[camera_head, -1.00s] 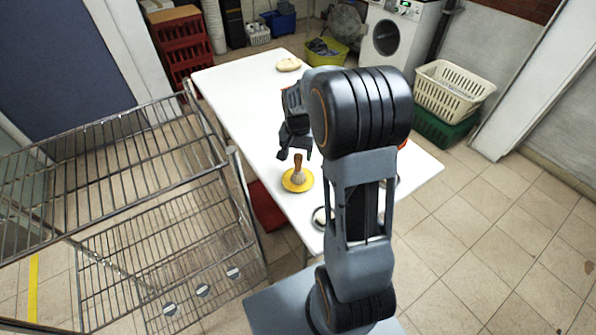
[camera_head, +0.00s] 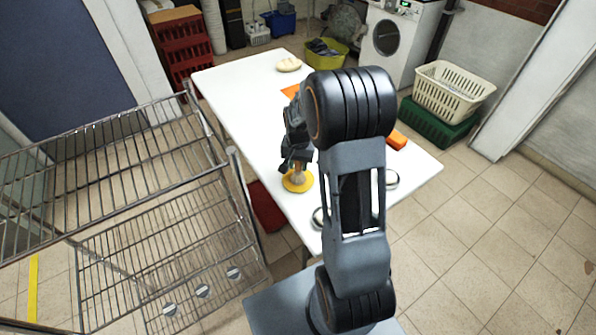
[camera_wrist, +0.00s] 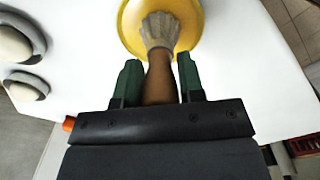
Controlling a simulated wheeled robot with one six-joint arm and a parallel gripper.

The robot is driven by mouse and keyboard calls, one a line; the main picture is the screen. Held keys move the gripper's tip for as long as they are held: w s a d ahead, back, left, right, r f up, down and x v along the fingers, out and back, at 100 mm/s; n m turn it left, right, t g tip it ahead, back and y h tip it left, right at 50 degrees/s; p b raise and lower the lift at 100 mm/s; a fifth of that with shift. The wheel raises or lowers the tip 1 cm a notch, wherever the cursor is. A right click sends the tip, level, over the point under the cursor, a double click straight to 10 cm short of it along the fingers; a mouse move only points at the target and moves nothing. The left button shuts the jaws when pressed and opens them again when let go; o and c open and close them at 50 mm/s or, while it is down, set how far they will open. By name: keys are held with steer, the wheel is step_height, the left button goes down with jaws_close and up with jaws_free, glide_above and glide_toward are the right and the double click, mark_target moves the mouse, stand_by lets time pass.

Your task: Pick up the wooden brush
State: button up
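The wooden brush (camera_wrist: 159,82) stands with its pale bristles down on a round yellow dish (camera_head: 291,187) on the white table. The dish also shows in the wrist view (camera_wrist: 196,38). My gripper (camera_wrist: 158,78) is around the brush's brown handle, one green-padded finger on each side. In the wrist view a gap shows between the left finger and the handle, and the right finger is very close to it. In the head view my gripper (camera_head: 297,165) hides most of the handle.
The white table (camera_head: 235,95) holds a pale bun-like item (camera_head: 288,64) at the far end and an orange block (camera_head: 397,140) at right. Round silver-rimmed items (camera_wrist: 25,86) lie near the dish. A wire rack (camera_head: 150,190) stands left of the table.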

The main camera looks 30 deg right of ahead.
steer(key=c, duration=0.5)
steer(key=shift+r, duration=0.15)
steer(key=shift+r, duration=0.25)
step_height(320, 180, up, 2)
steer(key=shift+r, duration=0.1)
steer(key=s+d+r, duration=0.1)
steer(key=d+r, duration=0.2)
steer(key=d, duration=0.1)
steer(key=s+d+r, duration=0.2)
steer(key=d+r, duration=0.1)
steer(key=d, duration=0.1)
steer(key=s+d+r, duration=0.2)
steer(key=d+r, duration=0.2)
steer(key=d, duration=0.1)
steer(key=shift+s, duration=0.2)
